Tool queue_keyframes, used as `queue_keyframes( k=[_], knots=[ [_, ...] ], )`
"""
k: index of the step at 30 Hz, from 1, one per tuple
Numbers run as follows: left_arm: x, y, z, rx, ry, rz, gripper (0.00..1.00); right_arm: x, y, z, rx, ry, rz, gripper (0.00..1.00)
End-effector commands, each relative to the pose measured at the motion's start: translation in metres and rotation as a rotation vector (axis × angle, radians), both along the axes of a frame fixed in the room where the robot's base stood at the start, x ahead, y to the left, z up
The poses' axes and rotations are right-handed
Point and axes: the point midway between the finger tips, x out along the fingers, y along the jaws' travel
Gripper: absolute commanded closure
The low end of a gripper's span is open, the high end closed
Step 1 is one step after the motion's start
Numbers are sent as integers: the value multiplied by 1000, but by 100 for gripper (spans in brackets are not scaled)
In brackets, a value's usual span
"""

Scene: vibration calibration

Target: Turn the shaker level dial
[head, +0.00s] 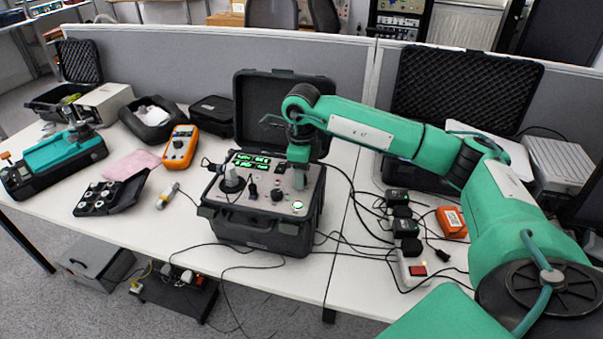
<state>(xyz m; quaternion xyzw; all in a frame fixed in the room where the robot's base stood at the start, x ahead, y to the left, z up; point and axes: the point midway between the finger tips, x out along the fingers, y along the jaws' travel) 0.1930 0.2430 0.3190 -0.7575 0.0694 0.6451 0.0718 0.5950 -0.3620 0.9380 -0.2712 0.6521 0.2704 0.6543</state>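The shaker unit is a black case (262,232) standing open on the table, with a grey control panel, green lit displays (250,161) and several knobs and connectors. A black dial (277,195) sits on the right half of the panel; its label is too small to read. My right gripper (299,182) points down at the panel's right side, just behind and right of this dial. Its fingertips are small and partly merge with the panel, so I cannot tell whether they are apart or touch anything. My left gripper is not in view.
The case's raised lid (281,104) stands close behind my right gripper. A round black piece (232,181) rises from the panel's left side. Cables and small black adapters (406,228) lie right of the case. An orange multimeter (180,147) lies left.

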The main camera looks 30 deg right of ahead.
Motion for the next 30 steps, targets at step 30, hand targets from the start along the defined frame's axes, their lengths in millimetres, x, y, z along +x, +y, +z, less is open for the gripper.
queue_keyframes(
  k=[30],
  knots=[
    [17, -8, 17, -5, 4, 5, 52, 0, 1, 122, 1, -1, 1, 52]
  ],
)
